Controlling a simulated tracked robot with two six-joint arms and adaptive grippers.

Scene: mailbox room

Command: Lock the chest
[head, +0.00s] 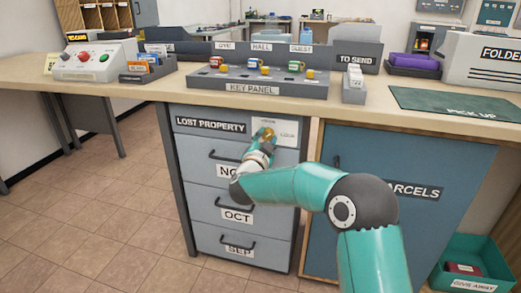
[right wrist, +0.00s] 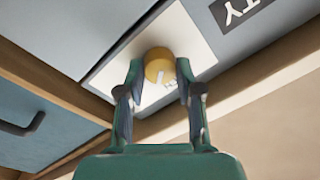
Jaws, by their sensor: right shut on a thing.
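The chest (head: 208,147) is a grey-blue drawer unit under the counter, with a LOST PROPERTY label on its top front. At the top right of that front is a white plate (head: 288,128) with small lettering, one word seeming to read LOCK. A round yellow knob (head: 267,132) sits on the plate. My right gripper (head: 265,140) is at the knob. In the right wrist view its two fingers are closed on either side of the knob (right wrist: 159,66), with the white plate (right wrist: 188,32) behind. The fingers partly hide the plate. My left gripper is out of view.
The drawers below look shut, with handles and month labels such as OCT (head: 237,217). A key panel (head: 258,84) with several keys stands on the counter above. A blue PARCELS door (head: 350,145) is to the right. A green GIVE AWAY bin (head: 478,255) is on the floor.

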